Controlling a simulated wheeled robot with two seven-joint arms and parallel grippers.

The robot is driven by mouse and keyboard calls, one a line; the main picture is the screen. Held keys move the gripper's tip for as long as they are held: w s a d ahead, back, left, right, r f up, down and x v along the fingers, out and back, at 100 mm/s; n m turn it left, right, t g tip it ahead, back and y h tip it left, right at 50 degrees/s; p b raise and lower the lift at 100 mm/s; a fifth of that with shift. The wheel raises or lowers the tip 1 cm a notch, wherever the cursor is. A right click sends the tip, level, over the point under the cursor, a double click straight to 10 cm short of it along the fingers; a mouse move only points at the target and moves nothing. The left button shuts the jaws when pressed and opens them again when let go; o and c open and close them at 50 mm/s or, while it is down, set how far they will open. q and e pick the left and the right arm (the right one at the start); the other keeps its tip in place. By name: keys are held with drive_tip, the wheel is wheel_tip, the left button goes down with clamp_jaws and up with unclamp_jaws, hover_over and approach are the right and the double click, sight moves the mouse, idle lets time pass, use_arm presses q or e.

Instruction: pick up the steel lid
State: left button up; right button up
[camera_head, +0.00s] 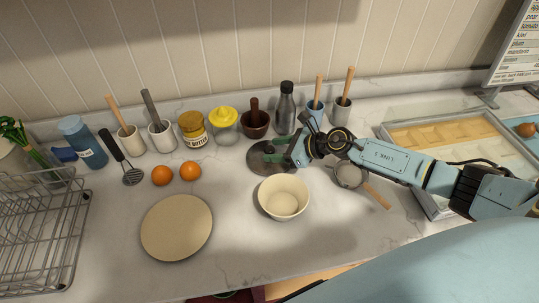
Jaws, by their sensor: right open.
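The steel lid (262,158) is a round, grey, flat disc lying on the counter behind the cream bowl. It has a dark knob near its middle. My right arm comes in from the right, and my right gripper (287,148) is open over the lid's right part, with its fingers pointing left. The gripper hides part of the lid, and I cannot tell whether the fingers touch it. My left gripper is not in view.
A cream bowl (284,197) stands just in front of the lid. Two oranges (190,171) and a round board (177,227) lie to the left. A strainer (350,175) lies under my right arm.

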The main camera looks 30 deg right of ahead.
drive_tip(key=x, duration=0.2)
drive_tip(key=shift+w+a+f, duration=0.15)
drive_tip(key=shift+w+a, duration=0.05)
drive_tip(key=shift+w, duration=0.05)
drive_tip(key=c, duration=1.1)
